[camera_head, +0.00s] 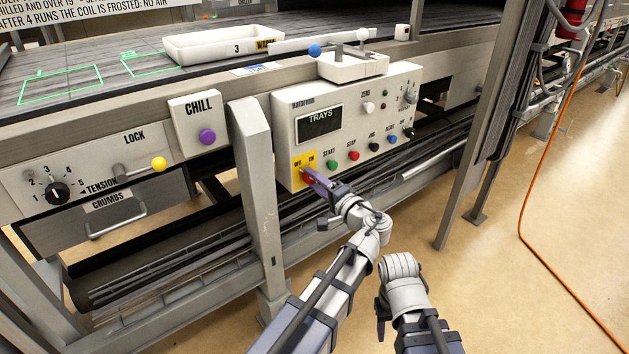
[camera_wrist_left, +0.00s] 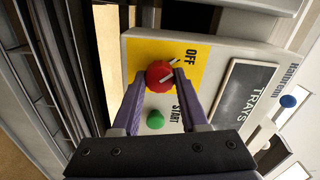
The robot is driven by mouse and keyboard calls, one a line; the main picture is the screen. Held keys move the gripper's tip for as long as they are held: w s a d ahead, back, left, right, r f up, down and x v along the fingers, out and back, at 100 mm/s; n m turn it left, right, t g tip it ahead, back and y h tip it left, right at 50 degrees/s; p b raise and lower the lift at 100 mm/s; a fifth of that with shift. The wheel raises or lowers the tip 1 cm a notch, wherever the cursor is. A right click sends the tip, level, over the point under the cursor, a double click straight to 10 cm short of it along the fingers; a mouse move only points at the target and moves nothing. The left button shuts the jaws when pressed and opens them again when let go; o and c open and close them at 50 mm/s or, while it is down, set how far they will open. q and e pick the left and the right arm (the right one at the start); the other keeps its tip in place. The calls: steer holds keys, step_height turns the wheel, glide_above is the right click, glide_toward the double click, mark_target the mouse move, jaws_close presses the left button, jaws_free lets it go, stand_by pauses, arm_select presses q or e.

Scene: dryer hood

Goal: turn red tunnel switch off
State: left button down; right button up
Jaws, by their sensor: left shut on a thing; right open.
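The red tunnel switch (camera_wrist_left: 160,75) is a round red knob with a white pointer line on a yellow plate (camera_head: 299,161) at the lower left of the control panel. My left gripper (camera_head: 309,173) is at this plate. In the left wrist view its purple fingers (camera_wrist_left: 161,90) lie on both sides of the knob, shut on it. The white line slants up and right in that view, toward the "OFF" lettering (camera_wrist_left: 190,54). The "ON" lettering (camera_head: 311,160) shows in the head view but is hidden in the wrist view. My right gripper (camera_head: 383,308) is open and empty, low and away from the panel.
A green START button (camera_head: 332,165) sits close beside the switch, with a red STOP button (camera_head: 354,156) and several others further right. A grey post (camera_head: 255,190) stands left of the panel. A white box with levers (camera_head: 353,66) is above it. The floor at right is clear except an orange cable (camera_head: 522,220).

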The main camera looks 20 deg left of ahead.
arm_select(q)
steer(key=shift+n, duration=0.6)
steer(key=shift+c, duration=2.2)
jaws_free()
steer(key=shift+s, duration=0.1)
